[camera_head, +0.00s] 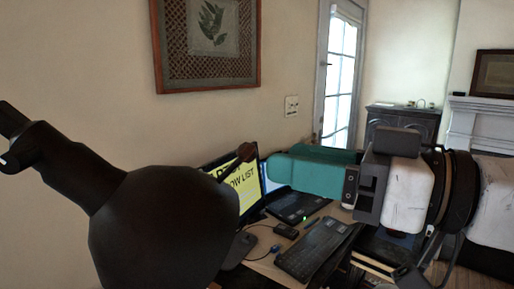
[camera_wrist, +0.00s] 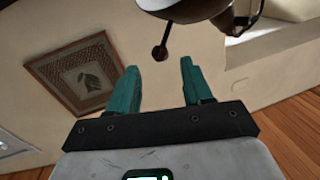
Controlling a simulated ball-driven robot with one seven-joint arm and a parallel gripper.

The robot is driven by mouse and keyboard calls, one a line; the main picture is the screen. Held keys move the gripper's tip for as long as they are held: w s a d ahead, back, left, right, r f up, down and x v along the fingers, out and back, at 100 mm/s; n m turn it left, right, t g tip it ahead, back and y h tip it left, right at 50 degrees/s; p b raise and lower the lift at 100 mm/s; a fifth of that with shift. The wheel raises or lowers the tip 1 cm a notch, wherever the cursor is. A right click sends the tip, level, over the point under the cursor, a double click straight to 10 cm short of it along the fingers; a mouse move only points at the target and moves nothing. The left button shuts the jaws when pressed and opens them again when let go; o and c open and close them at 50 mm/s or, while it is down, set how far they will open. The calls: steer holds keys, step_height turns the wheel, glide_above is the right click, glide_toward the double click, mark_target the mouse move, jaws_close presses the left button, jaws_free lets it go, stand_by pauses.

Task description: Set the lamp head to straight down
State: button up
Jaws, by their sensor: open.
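The dark lamp head (camera_head: 160,225) is large in the left foreground of the head view, with its neck running to the upper left. A short rod with a brown knob (camera_head: 247,152) sticks out at its upper right. My gripper (camera_head: 268,170) has teal fingers pointing left toward the knob, with a small gap seen between them. In the wrist view the lamp head (camera_wrist: 185,8) is at the top edge, partly cut off. Its knob (camera_wrist: 160,53) hangs between the open fingertips of my gripper (camera_wrist: 158,66), seemingly untouched; its depth is hard to tell.
A desk (camera_head: 268,265) below holds a monitor (camera_head: 240,188) with a yellow screen, a keyboard (camera_head: 312,250) and other devices. A framed picture (camera_head: 207,85) hangs on the wall behind. A glass door (camera_head: 340,75) and a dark cabinet (camera_head: 402,121) stand farther back.

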mark_target(248, 154)
steer(key=p+x, duration=0.1)
steer(key=x, duration=0.6)
steer(key=shift+w, duration=0.1)
steer(key=shift+c, duration=0.2)
jaws_close()
